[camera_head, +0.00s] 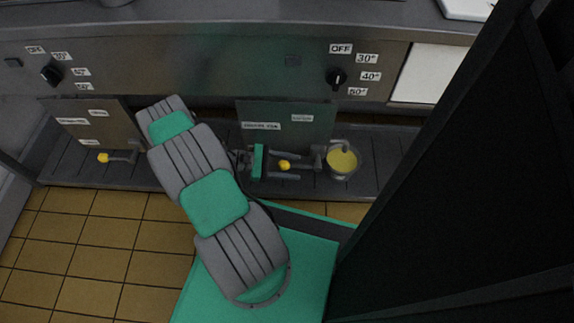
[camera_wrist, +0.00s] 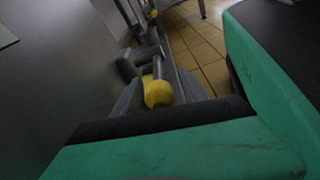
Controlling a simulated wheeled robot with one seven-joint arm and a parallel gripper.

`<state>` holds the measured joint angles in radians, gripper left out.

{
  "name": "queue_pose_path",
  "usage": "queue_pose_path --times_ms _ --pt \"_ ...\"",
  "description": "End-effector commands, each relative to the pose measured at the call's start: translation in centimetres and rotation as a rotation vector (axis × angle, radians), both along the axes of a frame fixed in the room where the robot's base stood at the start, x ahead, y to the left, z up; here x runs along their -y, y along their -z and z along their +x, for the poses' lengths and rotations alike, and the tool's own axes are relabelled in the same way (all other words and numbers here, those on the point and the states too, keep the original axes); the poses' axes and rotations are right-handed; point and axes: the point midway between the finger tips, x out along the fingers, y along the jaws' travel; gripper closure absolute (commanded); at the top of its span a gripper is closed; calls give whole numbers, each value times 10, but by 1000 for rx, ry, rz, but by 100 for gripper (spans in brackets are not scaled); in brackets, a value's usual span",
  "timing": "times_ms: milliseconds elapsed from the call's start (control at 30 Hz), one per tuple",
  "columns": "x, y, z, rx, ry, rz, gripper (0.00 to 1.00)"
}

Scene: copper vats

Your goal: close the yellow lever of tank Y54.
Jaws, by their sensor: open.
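A yellow ball knob (camera_head: 285,165) sits on the lever of a tap (camera_head: 318,157) below the right-hand tank panel (camera_head: 310,125). The panel's label is too small to read surely. My gripper (camera_head: 297,164) is open, with its fingers on either side of the knob. In the wrist view the yellow knob (camera_wrist: 158,94) lies between the two grey fingers of my gripper (camera_wrist: 160,88), and its grey stem runs back to the tap body (camera_wrist: 140,60). I cannot tell whether either finger touches the knob.
A round pot with yellow contents (camera_head: 342,161) stands right of the tap. Another yellow-knobbed lever (camera_head: 104,158) is under the left tank panel (camera_head: 95,128). Two black dials (camera_head: 337,79) are on the metal front above. Tiled floor (camera_head: 75,240) lies clear at front left.

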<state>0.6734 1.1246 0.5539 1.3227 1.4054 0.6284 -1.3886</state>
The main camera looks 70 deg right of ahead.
Motion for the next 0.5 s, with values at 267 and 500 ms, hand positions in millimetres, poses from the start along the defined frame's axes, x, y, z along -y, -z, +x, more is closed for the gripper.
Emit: queue_pose_path --times_ms 267,500 --pt "-15 -13 51 0 -3 0 50" --pt "-19 -16 66 0 -1 0 50"
